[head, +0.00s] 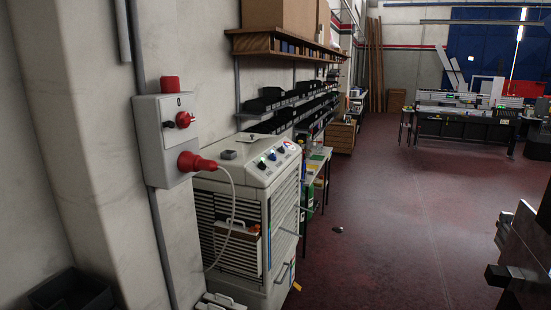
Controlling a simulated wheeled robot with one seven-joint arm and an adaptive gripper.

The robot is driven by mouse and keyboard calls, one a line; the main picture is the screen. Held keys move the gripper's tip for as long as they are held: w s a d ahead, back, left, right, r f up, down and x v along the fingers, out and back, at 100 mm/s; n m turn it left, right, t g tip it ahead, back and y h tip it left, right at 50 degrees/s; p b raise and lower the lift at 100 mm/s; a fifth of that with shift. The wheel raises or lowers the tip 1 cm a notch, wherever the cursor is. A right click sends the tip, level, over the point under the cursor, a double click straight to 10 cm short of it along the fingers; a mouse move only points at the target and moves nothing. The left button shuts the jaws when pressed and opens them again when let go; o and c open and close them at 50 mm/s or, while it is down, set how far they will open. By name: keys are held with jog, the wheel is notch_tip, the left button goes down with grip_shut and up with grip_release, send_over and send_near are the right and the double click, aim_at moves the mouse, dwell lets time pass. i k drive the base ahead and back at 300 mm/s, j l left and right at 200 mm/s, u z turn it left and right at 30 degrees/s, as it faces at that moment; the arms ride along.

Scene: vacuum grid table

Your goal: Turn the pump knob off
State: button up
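A grey cabinet (255,190) with louvred sides stands against the left wall; it may be the pump unit. Its sloped top panel carries several small knobs or buttons, including a green one (261,165), a blue one (281,150) and a red one (289,145). On the wall above it, a grey switch box (158,150) has a red rotary knob (184,119) under a "0" mark. I cannot tell which of these is the pump knob, nor its exact setting. My gripper is not in view.
A red plug (195,162) with a white cable hangs from the switch box. Shelves with dark bins (285,105) line the wall behind the cabinet. Dark metal equipment (523,262) cuts in at the right edge. The red floor (400,220) between is mostly clear.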

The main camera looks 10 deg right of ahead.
aim_at(273, 157)
jog(key=i+l, duration=0.25)
jog(key=i, duration=0.2)
jog(key=i+l+u, duration=0.1)
jog(key=i+l, duration=0.15)
jog(key=i, duration=0.2)
